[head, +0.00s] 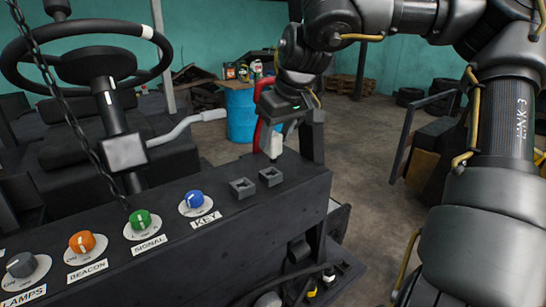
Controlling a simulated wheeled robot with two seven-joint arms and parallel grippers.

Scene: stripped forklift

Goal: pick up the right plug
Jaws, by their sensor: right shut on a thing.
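My right gripper (276,150) comes down from the upper right and points at the panel top. It is shut on a small plug with a pale body (277,144), and the fingers partly hide it. A dark tip shows below the fingers, just above or at the far edge of the panel; I cannot tell whether it touches. Two square grey sockets, the left one (243,187) and the right one (271,176), stand on the panel in front of the gripper. My left gripper is not in view.
The dark control panel (180,255) carries several knobs, including the blue key knob (193,201). A steering wheel (92,62) and a hanging chain are at left. A blue barrel (241,113) stands behind. Cables and connectors (312,291) lie below the panel's right end.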

